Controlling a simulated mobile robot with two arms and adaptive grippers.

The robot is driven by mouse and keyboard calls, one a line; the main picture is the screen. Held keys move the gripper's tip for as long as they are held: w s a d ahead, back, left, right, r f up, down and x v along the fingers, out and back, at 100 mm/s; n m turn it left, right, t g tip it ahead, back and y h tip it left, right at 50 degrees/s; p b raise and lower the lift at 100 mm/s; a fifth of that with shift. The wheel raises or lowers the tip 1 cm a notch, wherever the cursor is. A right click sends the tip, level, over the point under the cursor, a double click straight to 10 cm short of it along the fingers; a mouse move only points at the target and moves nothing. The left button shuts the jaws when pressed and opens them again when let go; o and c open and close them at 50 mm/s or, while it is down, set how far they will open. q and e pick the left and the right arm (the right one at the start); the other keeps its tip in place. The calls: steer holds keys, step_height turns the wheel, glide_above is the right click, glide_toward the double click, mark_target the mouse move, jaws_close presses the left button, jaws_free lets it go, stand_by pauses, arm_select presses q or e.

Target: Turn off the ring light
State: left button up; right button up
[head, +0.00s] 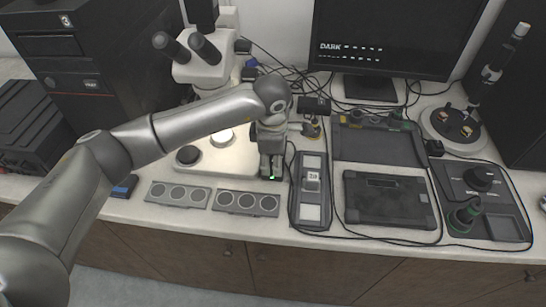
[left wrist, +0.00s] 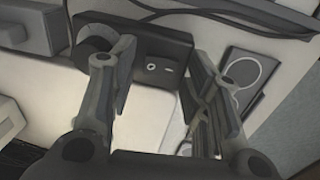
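The stereo microscope (head: 205,62) stands at the back left, with a bright round spot (head: 222,135) on its pale base. A ring light itself is not clearly visible. In the left wrist view, a dark control box (left wrist: 165,45) carries a round knob (left wrist: 97,40) and a small switch with white marks (left wrist: 158,67). The left gripper (left wrist: 160,100) has its fingers apart, with the switch seen between them; contact cannot be told. My right gripper is out of view.
Two grey plates with round wells (head: 178,195) lie along the front edge. A narrow dark tray (head: 311,218) stands right of the gripper, near loose cables. A flat black device (head: 388,200) and a monitor (head: 380,35) reading "DARK" are farther right.

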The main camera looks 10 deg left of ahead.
arm_select(q)
steer(key=c, duration=0.7)
steer(key=shift+w+g+b, duration=0.1)
steer(key=shift+g+b, duration=0.3)
steer(key=shift+b, duration=0.05)
steer(key=shift+g, duration=0.3)
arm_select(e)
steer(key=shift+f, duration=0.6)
arm_select(q)
steer(key=o, duration=1)
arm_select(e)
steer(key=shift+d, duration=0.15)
